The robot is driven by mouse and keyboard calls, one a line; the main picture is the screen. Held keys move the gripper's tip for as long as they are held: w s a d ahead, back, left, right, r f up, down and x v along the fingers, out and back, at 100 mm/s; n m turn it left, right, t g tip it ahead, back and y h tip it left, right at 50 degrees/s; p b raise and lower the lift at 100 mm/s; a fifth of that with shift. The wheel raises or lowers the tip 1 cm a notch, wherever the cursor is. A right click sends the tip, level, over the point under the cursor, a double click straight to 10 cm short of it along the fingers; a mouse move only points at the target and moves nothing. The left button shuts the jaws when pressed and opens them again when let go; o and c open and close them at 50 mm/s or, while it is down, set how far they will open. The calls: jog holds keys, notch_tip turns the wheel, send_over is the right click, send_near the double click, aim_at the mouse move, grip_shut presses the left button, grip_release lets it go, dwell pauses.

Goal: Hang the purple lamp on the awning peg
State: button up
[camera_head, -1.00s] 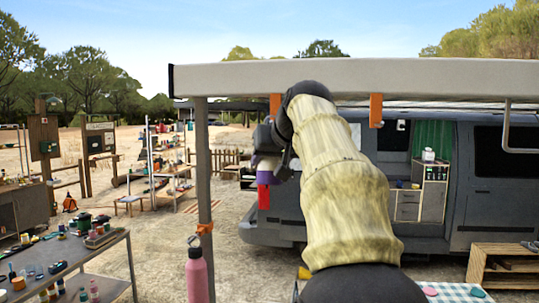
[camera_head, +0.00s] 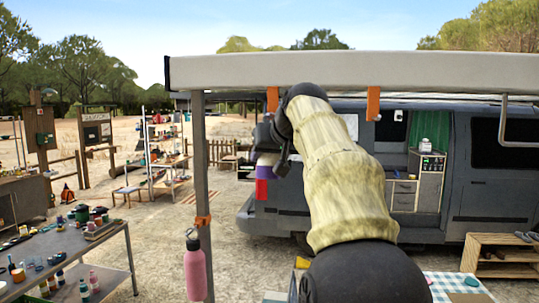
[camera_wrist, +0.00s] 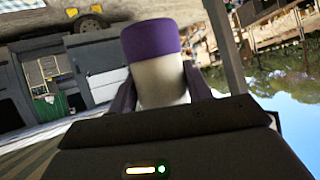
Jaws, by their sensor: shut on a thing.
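The purple lamp (camera_wrist: 152,40) has a purple band and a pale body. In the wrist view it sits between the two fingers of my gripper (camera_wrist: 165,88), which is shut on it. In the head view my gripper (camera_head: 268,140) is mostly hidden behind my arm, and a purple part of the lamp (camera_head: 264,160) shows below it. Two orange brackets hang from the awning's front edge: one (camera_head: 273,100) just above my gripper, the other (camera_head: 373,104) to the right of my arm. A small peg-like end shows at the foot of the right one. The lamp is apart from both.
The awning (camera_head: 360,72) spans the top, with a grey post (camera_head: 200,150) left of my gripper. A pink bottle (camera_head: 195,272) hangs from an orange clamp on that post. The van (camera_head: 455,200) stands behind. A cluttered table (camera_head: 75,245) is at lower left.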

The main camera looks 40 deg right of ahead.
dwell(0.3)
jog(key=o, duration=1.2)
jog(key=b+v, duration=0.2)
jog(key=v, duration=1.5)
jog(key=shift+s+r+b, duration=0.15)
jog(key=shift+s+b, duration=0.05)
jog(key=shift+b, duration=0.2)
